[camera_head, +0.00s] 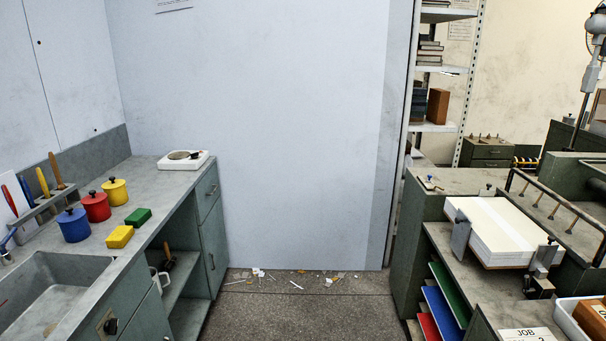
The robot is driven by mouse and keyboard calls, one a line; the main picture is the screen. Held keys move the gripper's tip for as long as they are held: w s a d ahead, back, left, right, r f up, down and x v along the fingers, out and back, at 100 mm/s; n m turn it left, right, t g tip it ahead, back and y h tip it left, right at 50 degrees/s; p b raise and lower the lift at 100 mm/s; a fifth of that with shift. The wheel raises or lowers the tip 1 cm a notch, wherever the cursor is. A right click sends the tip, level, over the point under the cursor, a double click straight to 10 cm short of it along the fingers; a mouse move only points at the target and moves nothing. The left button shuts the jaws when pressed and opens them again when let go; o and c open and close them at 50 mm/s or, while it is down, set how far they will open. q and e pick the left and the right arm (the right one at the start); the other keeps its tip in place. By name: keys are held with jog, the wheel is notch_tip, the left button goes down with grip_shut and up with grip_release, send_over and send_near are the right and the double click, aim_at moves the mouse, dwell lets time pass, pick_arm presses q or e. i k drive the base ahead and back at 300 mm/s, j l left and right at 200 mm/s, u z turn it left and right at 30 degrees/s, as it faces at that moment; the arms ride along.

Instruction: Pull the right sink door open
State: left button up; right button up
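The sink (55,290) is set into the grey counter at the lower left, cut off by the picture's edge. Below its front are grey-green door panels, seen at a steep angle. The rightmost one beside the open shelf looks like the right sink door (150,315); it seems shut, but its lower part is out of view. A dark knob on a brownish plate (109,325) sits just left of it; I cannot tell which panel it belongs to. Neither of my grippers is in view.
Red (96,207), blue (73,225) and yellow pots (116,191) stand on the counter. A mug (160,279) and brush are in the open shelf. Debris (295,284) litters the floor by the wall. The aisle floor (300,315) is otherwise clear. A paper stack (500,230) is at right.

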aim_at(212, 231)
jog(key=i+l, duration=0.1)
jog(key=i, duration=1.85)
